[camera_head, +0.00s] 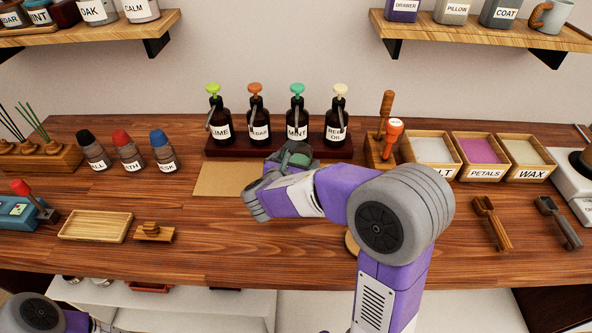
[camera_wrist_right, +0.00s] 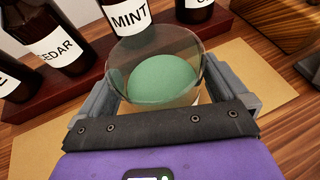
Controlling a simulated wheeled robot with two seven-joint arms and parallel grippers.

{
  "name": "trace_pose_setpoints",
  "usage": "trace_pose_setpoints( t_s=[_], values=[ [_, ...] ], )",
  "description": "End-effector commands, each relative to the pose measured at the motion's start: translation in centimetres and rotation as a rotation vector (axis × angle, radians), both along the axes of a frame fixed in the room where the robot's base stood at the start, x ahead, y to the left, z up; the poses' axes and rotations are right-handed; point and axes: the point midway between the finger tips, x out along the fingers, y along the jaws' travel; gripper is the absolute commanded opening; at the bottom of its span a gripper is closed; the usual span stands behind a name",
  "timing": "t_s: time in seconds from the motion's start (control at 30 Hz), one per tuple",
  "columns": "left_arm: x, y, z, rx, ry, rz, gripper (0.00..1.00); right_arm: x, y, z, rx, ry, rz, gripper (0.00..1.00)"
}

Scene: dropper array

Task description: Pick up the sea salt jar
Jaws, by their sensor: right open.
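My right gripper (camera_head: 268,185) is open at the tan mat in front of the dropper bottles. A clear glass jar (camera_wrist_right: 165,65) with a rounded green content stands between its fingers (camera_wrist_right: 165,95) in the right wrist view. The fingers lie on either side of the jar; I cannot tell whether they touch it. The jar (camera_head: 291,157) is partly hidden behind the gripper in the head view. No label shows on it, so I cannot tell if it is the sea salt jar. My left gripper is not in view.
Dropper bottles on a dark red rack (camera_head: 224,148) stand just behind the mat (camera_head: 222,180). Several small jars (camera_head: 130,153) stand to the left. Wooden boxes labelled petals (camera_head: 484,174) and wax (camera_head: 532,174) are at right. Wall shelves (camera_head: 88,30) hold labelled jars.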

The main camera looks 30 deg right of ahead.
Motion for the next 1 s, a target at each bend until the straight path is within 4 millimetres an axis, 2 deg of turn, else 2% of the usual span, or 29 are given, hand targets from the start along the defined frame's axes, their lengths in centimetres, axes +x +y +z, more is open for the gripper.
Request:
trace_pose_setpoints(
  t_s=[0.1, 0.33, 0.73, 1.0],
  values=[
    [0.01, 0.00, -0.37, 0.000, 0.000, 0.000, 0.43, 0.53, -0.68, -0.41, 0.000, 0.000, -0.001, 1.00],
    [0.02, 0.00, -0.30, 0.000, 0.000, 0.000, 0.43, 0.59, -0.71, -0.33, 0.000, 0.000, 0.000, 1.00],
    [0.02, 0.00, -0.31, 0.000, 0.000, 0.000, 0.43, 0.57, -0.70, -0.34, 0.000, 0.000, 0.000, 0.40],
    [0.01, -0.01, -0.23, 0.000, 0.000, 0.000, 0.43, 0.60, -0.69, -0.12, -0.001, -0.002, 0.001, 0.40]
  ],
)
